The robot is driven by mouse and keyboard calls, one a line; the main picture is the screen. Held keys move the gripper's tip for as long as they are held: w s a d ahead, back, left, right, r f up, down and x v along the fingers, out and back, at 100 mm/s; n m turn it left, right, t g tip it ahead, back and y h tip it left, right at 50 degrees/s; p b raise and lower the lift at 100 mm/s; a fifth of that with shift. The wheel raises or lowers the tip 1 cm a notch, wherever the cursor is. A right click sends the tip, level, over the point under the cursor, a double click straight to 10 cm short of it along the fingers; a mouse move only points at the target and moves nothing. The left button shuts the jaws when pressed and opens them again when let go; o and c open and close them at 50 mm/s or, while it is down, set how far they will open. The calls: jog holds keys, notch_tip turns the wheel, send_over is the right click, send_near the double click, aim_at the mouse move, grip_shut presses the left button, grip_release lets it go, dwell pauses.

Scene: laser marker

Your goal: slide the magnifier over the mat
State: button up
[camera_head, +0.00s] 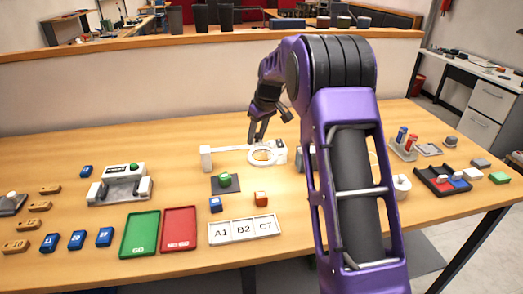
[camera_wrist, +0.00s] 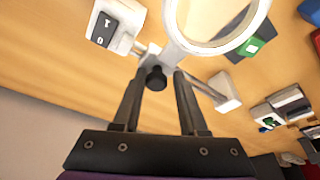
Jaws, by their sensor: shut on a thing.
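The magnifier (camera_head: 266,163) is a white ring lens on a rail, near the rail's right end in the head view. In the wrist view its ring (camera_wrist: 176,22) fills the top, with a black knob (camera_wrist: 156,78) below it. My gripper (camera_head: 257,139) is shut on the magnifier at this knob; the wrist view shows a finger on each side (camera_wrist: 160,76). The dark grey mat (camera_head: 216,190) lies in front and to the left of the ring, with a green piece (camera_head: 225,180) on it. The ring is beside the mat, not above it.
The rail runs between a left white post (camera_head: 206,158) and a right white block (camera_head: 280,150). Blue (camera_head: 215,204) and orange (camera_head: 261,199) blocks sit in front. Green (camera_head: 139,234) and red (camera_head: 179,229) trays and a labelled plate (camera_head: 244,240) lie nearer.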

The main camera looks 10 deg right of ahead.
aim_at(222, 150)
jog(key=shift+s+d+f, duration=0.1)
jog(key=shift+d+f, duration=0.05)
jog(key=shift+f, duration=0.4)
jog(key=shift+a+p, duration=0.8)
jog(key=shift+a, duration=4.9)
jog(key=shift+c, duration=0.3)
jog(key=o, duration=0.9)
jog(key=shift+d, duration=0.1)
jog(key=shift+a+r+p, duration=0.2)
jog(key=shift+r+p, duration=0.1)
jog(key=shift+w+r+p, duration=0.2)
jog(key=shift+r+p, duration=2.1)
jog(key=shift+r, duration=1.1)
jog(key=shift+r, duration=0.1)
